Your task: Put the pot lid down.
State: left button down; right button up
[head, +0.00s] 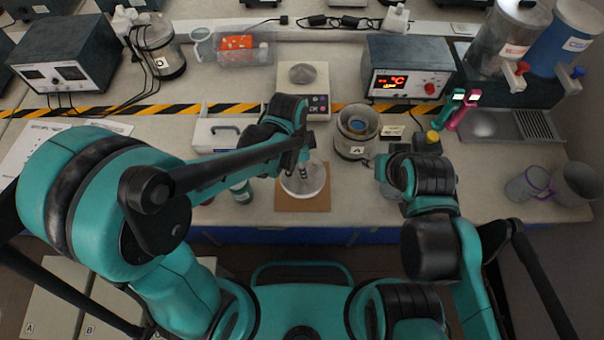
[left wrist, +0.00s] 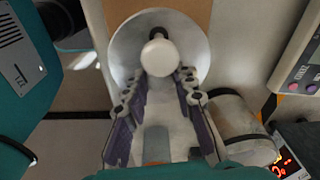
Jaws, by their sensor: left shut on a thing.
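The pot lid (head: 312,187) is a round pale disc over a brown square board (head: 289,204). In the left wrist view the lid (left wrist: 123,48) shows as a grey-white disc with a white knob (left wrist: 160,58). My left gripper (head: 303,170) points down at the middle of the lid and is shut on its knob; its fingers (left wrist: 160,85) flank the knob. I cannot tell whether the lid touches the board. A metal pot labelled A (head: 352,148) stands open just right of the board, with something blue inside. My right gripper (head: 387,168) is right of the pot, its fingers mostly hidden.
A scale (head: 317,78) stands behind the board, with a heater box (head: 407,82) with a red display at back right. A white case (head: 214,136) lies to the left. A small green-capped jar (head: 241,192) stands close left of the board. Glass vessels (head: 527,185) stand far right.

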pick_arm(q)
jog(key=shift+f+b, duration=0.75)
jog(key=shift+f, duration=1.6)
jog(key=shift+f, duration=0.15)
jog(key=c, duration=1.2)
grip_release()
